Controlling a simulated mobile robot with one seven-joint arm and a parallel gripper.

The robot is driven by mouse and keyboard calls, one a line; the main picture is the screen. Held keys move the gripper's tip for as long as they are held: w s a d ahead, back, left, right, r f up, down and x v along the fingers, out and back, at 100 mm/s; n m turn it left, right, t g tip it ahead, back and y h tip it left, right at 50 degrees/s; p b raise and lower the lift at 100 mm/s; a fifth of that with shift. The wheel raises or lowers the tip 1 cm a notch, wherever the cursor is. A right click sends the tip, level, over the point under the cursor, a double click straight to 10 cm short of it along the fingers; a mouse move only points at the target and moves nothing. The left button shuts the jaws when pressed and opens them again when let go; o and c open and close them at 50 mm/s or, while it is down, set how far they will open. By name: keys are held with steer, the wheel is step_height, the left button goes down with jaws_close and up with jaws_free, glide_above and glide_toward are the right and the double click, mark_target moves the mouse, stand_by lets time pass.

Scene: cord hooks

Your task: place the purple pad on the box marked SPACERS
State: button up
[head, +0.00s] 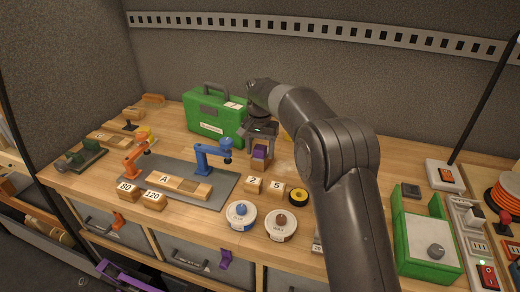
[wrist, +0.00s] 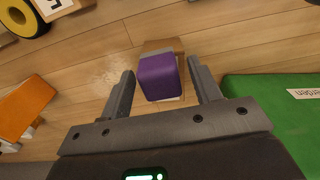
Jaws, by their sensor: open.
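The purple pad (wrist: 159,76) sits on top of a small wooden box (wrist: 163,45) in the wrist view. A bit of white label shows at the box's near edge, but no lettering can be read. My gripper (wrist: 163,85) is open, with one finger on each side of the pad and a gap to both. The SPACERS marking is not readable in either view.
A green case (head: 213,118) stands close behind my gripper, to the left. A blue clamp-like arm (head: 212,156) stands on a grey mat to the left. Blocks marked 2 (head: 253,185) and 5 (head: 277,187) and several spools lie in front. An orange thing (wrist: 25,106) lies left in the wrist view.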

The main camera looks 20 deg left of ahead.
mark_target(260, 148)
step_height(260, 148, up, 12)
steer(key=shift+r, duration=0.15)
stand_by(0.3)
steer(key=s+d+r+t, duration=0.1)
steer(key=s+d+r, duration=0.25)
steer(key=d, duration=0.45)
steer(key=s+d+r+t, duration=0.1)
steer(key=s+d+r, duration=0.2)
steer(key=s+d, duration=0.35)
steer(key=s+d+r+t, duration=0.1)
steer(key=s+d+r, duration=0.15)
steer(key=d, duration=0.65)
steer(key=s+d+f+t, duration=0.1)
steer(key=s+d+f, duration=0.2)
steer(key=s+d, duration=0.2)
steer(key=s+d+f, duration=0.3)
steer(key=s+d, duration=0.2)
steer(key=s, duration=0.5)
steer(key=s+d+f+t, duration=0.1)
steer(key=s+d+f, duration=0.3)
steer(key=s, duration=0.3)
steer(key=shift+s+d+t, duration=0.25)
steer(key=shift+d+t, duration=0.05)
steer(key=shift+d, duration=0.15)
